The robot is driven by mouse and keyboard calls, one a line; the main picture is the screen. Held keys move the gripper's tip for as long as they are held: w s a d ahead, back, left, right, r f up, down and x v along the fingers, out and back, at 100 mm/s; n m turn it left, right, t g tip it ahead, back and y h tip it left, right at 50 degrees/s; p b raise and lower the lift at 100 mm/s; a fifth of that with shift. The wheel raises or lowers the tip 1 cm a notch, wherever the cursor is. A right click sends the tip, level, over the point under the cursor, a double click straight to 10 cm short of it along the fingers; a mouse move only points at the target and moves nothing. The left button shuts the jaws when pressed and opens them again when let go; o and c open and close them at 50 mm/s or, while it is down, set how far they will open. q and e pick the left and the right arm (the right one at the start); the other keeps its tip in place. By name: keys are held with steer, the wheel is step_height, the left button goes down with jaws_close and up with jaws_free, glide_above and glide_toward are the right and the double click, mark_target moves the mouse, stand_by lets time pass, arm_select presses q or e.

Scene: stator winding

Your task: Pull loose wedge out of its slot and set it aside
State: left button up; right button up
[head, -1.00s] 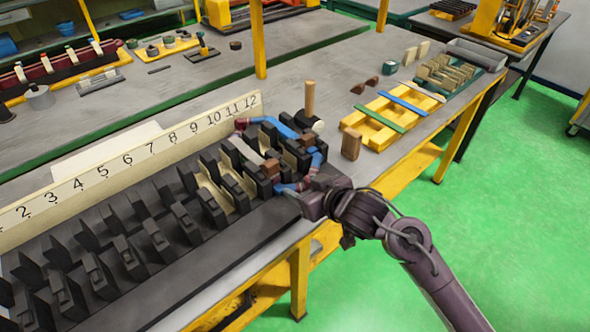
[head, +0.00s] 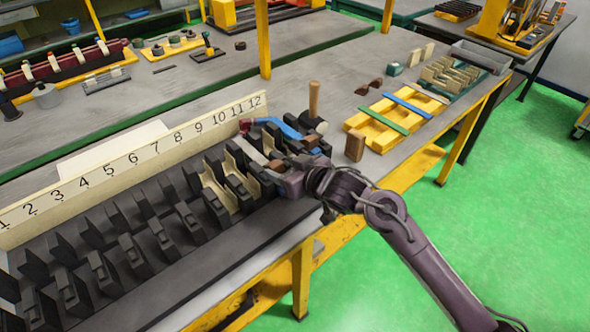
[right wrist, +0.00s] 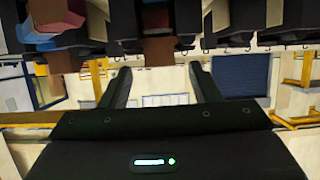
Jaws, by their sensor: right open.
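The black toothed stator (head: 150,265) lies along the bench in front of a numbered strip. A brown wedge (head: 277,165) shows at a slot near its right end, and a second brown wedge (head: 310,140) sits further right. My right gripper (head: 283,181) is at the stator's front edge beside the nearer wedge, partly hiding that area. In the right wrist view its two dark fingers (right wrist: 161,82) are apart, with a brown wedge (right wrist: 158,50) ahead between them. I cannot tell whether they touch it. My left gripper is not in view.
Blue coil (head: 285,127) loops over the stator's right end near an upright mallet handle (head: 314,98). A wooden block (head: 355,147) stands right of it, close to my right arm. A yellow rack (head: 378,123) is beyond.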

mark_target(272, 165)
steer(key=shift+x, duration=1.4)
steer(key=shift+c, duration=0.2)
steer(key=c, duration=1)
